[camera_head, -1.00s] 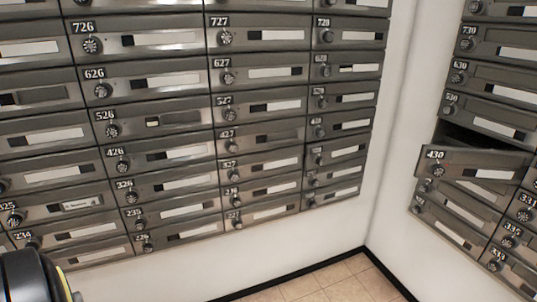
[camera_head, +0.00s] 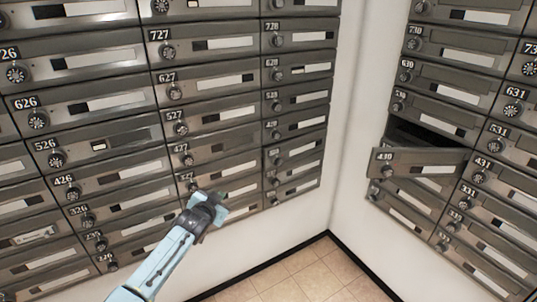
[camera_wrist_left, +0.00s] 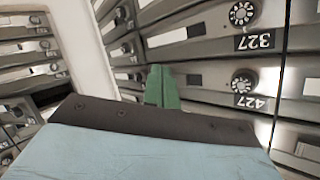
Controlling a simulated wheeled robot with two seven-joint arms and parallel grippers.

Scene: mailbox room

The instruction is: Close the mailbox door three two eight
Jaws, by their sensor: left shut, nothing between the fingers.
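My right gripper is not in view.
On the right wall, door 430 (camera_head: 418,163) stands open, sticking out below a dark compartment (camera_head: 428,133). A white wall corner separates the two banks. The tiled floor (camera_head: 305,278) below is clear.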

